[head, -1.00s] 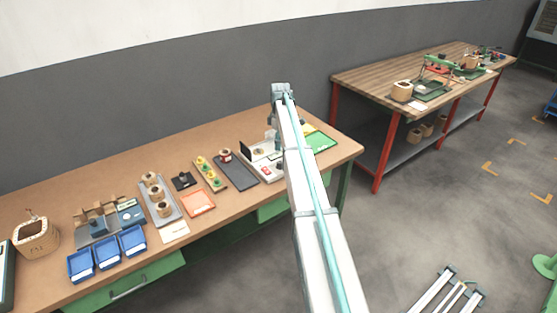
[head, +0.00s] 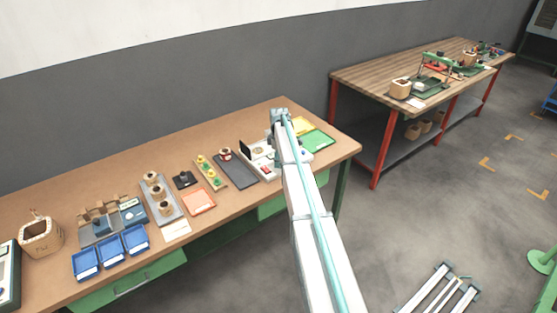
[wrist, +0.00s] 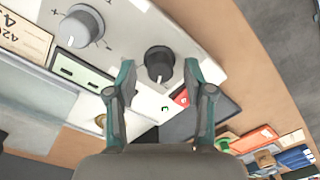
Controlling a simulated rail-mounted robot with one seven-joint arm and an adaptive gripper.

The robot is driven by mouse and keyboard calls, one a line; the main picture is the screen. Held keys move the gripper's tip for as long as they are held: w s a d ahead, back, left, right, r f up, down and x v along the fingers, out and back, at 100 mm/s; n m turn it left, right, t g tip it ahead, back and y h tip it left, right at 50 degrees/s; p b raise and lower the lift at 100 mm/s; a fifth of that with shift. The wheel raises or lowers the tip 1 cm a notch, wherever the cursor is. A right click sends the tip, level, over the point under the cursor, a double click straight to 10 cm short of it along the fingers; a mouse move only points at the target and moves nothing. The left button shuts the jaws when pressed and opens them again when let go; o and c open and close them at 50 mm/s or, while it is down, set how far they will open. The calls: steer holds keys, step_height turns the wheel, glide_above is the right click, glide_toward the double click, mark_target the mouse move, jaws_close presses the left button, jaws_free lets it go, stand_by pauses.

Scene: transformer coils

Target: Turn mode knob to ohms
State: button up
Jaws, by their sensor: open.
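A white instrument (head: 262,163) with a raised screen stands near the right end of the brown bench. In the wrist view its pale panel (wrist: 170,22) carries a black round knob (wrist: 158,62) with a light pointer mark and a larger grey knob (wrist: 82,27) at upper left. The lettering is too small to tell which is the mode knob. My gripper (wrist: 160,76) is open, its two fingertips on either side of the black knob in the picture. I cannot tell whether they touch it. In the head view my arm hides the fingers and part of the instrument.
A dark mat (head: 236,171) lies left of the instrument, and a green tray (head: 317,140) and a yellow tray (head: 303,125) lie right of it. Blue bins (head: 110,250) stand farther left. A red switch (wrist: 182,97) sits close to the right fingertip in the wrist view.

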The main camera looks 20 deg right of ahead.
jaws_close()
steer(key=shift+m, duration=0.3)
steer(key=shift+f+m+b, duration=0.15)
steer(key=shift+m+b, duration=0.75)
steer(key=m+b, duration=0.1)
steer(key=m, duration=0.2)
steer(key=shift+d+b, duration=0.1)
steer(key=shift+b, duration=0.3)
steer(key=m+b, duration=0.2)
steer(key=m, duration=0.4)
steer(key=shift+m, duration=0.3)
steer(key=shift+r, duration=0.2)
jaws_free()
